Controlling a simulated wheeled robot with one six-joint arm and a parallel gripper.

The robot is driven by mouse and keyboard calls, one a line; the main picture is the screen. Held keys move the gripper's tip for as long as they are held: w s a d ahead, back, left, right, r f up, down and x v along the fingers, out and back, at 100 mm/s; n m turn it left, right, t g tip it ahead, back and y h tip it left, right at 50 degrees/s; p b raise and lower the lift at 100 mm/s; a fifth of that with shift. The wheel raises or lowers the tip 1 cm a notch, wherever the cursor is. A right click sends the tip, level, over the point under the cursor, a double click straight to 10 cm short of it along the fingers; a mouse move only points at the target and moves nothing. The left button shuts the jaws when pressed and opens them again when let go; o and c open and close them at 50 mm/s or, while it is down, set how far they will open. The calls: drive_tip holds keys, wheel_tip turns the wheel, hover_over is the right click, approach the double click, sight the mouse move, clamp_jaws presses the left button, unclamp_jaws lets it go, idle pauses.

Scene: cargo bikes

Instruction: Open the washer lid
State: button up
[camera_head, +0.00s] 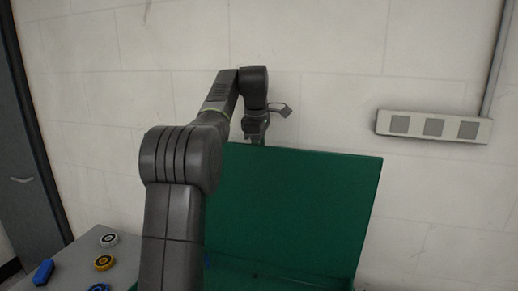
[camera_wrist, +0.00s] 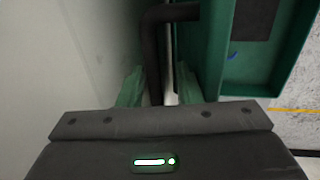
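The washer lid (camera_head: 300,200) is a large green panel. In the head view it stands raised, close to upright, in front of the wall. My gripper (camera_head: 258,138) is at the lid's top edge, and its fingertips are partly hidden behind that edge. In the wrist view the dark body of my gripper fills the bottom. A dark bent bar (camera_wrist: 152,50) shows just beyond it, beside green surfaces. I cannot tell whether the fingers grip anything.
A pale wall with a socket panel (camera_head: 434,126) stands close behind the lid. A dark door (camera_head: 30,165) is at far left.

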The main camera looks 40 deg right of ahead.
drive_tip(key=shift+r, duration=0.15)
wheel_tip(320, 180, up, 7)
drive_tip(key=a, duration=0.1)
drive_tip(key=shift+s, duration=0.4)
idle(0.5)
drive_tip(key=shift+w+d+f, duration=0.1)
drive_tip(key=shift+d+f, duration=0.05)
drive_tip(key=shift+f, duration=1)
drive_tip(key=shift+w+d+f, duration=0.15)
drive_tip(key=shift+f, duration=1.05)
drive_tip(key=shift+w+d+f, duration=0.1)
drive_tip(key=shift+d+f, duration=0.05)
drive_tip(key=shift+f, duration=1)
drive_tip(key=shift+a+r, duration=0.1)
drive_tip(key=shift+a, duration=0.1)
